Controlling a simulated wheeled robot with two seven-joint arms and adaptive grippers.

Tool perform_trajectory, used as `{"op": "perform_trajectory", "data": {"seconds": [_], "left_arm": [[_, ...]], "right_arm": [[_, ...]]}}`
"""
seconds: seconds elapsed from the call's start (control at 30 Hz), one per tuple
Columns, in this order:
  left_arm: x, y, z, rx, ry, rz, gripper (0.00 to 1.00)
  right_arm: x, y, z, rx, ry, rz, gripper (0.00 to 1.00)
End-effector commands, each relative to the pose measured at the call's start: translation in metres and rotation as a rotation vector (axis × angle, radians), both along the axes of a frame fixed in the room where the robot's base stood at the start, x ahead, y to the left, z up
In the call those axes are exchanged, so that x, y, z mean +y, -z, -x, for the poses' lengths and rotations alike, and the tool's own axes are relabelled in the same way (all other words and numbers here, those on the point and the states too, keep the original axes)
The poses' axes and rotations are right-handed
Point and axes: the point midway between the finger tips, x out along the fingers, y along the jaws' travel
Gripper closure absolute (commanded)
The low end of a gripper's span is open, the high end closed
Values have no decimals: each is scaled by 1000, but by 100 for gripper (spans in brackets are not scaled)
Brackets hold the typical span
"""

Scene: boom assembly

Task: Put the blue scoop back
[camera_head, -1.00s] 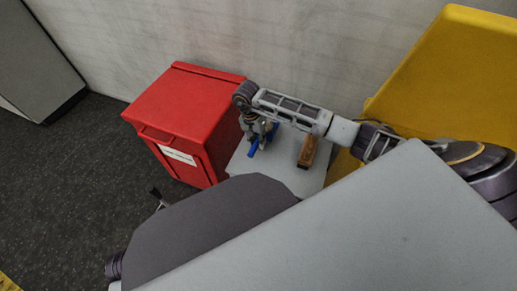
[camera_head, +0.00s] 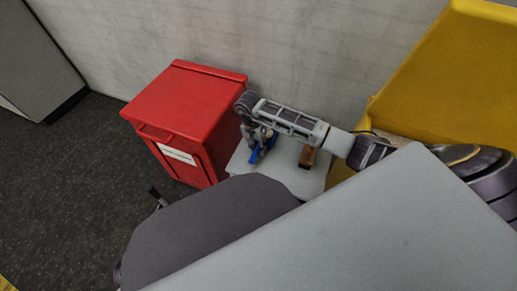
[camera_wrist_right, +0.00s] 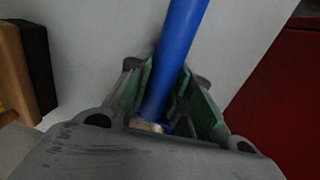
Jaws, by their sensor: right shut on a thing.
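The blue scoop (camera_head: 256,154) is at the white-grey stand (camera_head: 287,165) between the red box and the yellow bin. My right gripper (camera_head: 262,142) reaches down over the stand and is shut on the scoop. In the right wrist view the scoop's blue handle (camera_wrist_right: 180,55) runs up from between the green-padded fingers of my right gripper (camera_wrist_right: 168,105). The scoop's far end is out of the wrist view, and I cannot tell whether it touches the stand. My left gripper does not show clearly; only a small dark part is at the lower left.
A brush-like block with a wooden side (camera_head: 307,157) is on the stand, right of the scoop; it also shows in the wrist view (camera_wrist_right: 16,65). The red box (camera_head: 187,110) stands close on the left, the yellow bin (camera_head: 430,80) on the right, the wall (camera_head: 270,45) behind.

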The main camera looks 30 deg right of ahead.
Motion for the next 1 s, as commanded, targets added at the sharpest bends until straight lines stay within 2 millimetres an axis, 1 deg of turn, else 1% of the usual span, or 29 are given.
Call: {"op": "perform_trajectory", "data": {"seconds": [0.5,0.53,0.67,0.7,1.0], "left_arm": [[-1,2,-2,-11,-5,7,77],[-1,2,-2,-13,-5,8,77],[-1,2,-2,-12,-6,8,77],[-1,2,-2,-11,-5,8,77],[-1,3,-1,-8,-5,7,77]], "right_arm": [[0,3,-1,-2,1,1,100],[0,4,0,-2,1,0,76],[0,3,0,-2,1,0,59],[0,3,0,-2,1,0,57],[0,3,0,0,0,0,57]]}}
